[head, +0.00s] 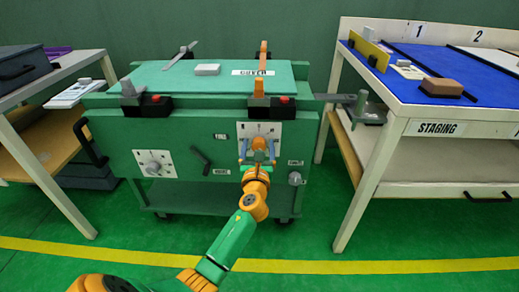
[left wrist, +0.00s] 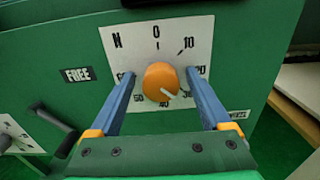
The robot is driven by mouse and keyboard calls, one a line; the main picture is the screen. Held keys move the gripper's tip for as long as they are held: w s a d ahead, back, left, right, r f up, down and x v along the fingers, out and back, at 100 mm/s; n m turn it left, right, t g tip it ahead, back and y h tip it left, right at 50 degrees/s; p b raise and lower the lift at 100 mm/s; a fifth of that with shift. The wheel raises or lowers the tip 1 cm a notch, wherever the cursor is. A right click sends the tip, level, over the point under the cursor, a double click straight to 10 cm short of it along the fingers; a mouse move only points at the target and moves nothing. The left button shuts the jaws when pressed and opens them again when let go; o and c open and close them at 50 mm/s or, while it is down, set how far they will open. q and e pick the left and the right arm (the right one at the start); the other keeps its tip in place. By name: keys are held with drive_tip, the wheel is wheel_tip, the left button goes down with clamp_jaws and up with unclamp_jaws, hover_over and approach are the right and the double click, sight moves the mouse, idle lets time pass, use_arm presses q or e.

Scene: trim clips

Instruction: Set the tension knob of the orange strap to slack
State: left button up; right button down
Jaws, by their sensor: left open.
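The orange strap (head: 263,52) runs over the green cart's top on the right, above an orange clip (head: 258,88). Below it on the cart's front is an orange knob (left wrist: 161,80) on a white dial plate (left wrist: 199,36) marked N, 0, 10 and on around to 60. Its white pointer aims down and right, at about 30 to 40. My left gripper (left wrist: 160,73) is open, with its blue fingers on either side of the knob and gaps showing between. In the head view my left gripper (head: 258,152) covers part of the dial. My right gripper is not in view.
A grey knob (head: 152,168) on another dial and a dark lever (head: 201,158) sit left on the cart front. A grey knob (head: 294,178) sits right. The staging table (head: 400,160) stands right, a grey bench (head: 45,80) left.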

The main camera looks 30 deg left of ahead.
use_arm(q)
clamp_jaws()
